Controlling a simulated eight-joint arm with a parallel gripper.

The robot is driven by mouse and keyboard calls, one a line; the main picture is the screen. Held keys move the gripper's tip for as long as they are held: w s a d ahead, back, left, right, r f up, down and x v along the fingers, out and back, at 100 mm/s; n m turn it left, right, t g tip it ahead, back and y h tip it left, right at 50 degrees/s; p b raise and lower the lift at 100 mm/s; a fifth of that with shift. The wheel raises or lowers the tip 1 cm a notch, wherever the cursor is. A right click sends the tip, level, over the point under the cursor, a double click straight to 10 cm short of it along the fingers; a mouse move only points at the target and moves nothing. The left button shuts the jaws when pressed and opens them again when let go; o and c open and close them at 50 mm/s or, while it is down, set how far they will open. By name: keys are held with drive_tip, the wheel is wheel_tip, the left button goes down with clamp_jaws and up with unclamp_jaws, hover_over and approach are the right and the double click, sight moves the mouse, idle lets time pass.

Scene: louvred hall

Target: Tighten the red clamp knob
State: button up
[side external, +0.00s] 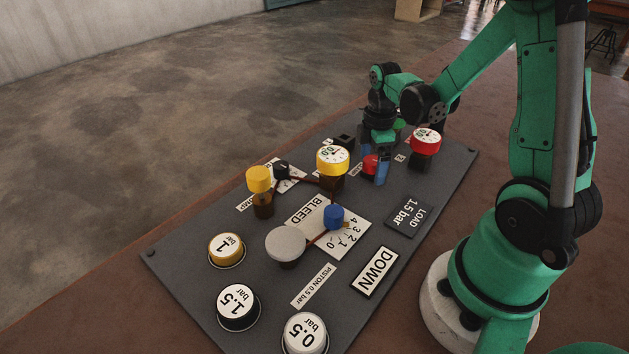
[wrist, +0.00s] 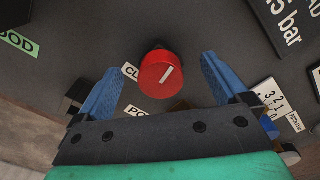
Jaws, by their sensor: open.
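The red clamp knob (wrist: 162,74) is a short round knob with a white line on its top, centred between my fingers in the wrist view. In the side view the red clamp knob (side external: 369,164) shows partly, behind and between my blue fingers. My gripper (wrist: 161,64) is open, with one blue finger on each side of the knob and a visible gap to each. In the side view my gripper (side external: 372,174) points down over the far part of the dark panel. A label beside the knob is partly hidden by it. The fingertips' exact height against the knob is unclear.
The dark panel (side external: 185,268) carries a red gauge (side external: 425,138) right of my gripper and a yellow gauge (side external: 332,160) to its left. A blue knob (side external: 333,216), grey knob (side external: 286,243) and yellow knob (side external: 259,180) stand nearer. Round weights (side external: 238,306) lie at the near end.

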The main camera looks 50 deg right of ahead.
sight(373, 159)
drive_tip(key=shift+r, duration=3.2)
drive_tip(key=shift+r, duration=0.15)
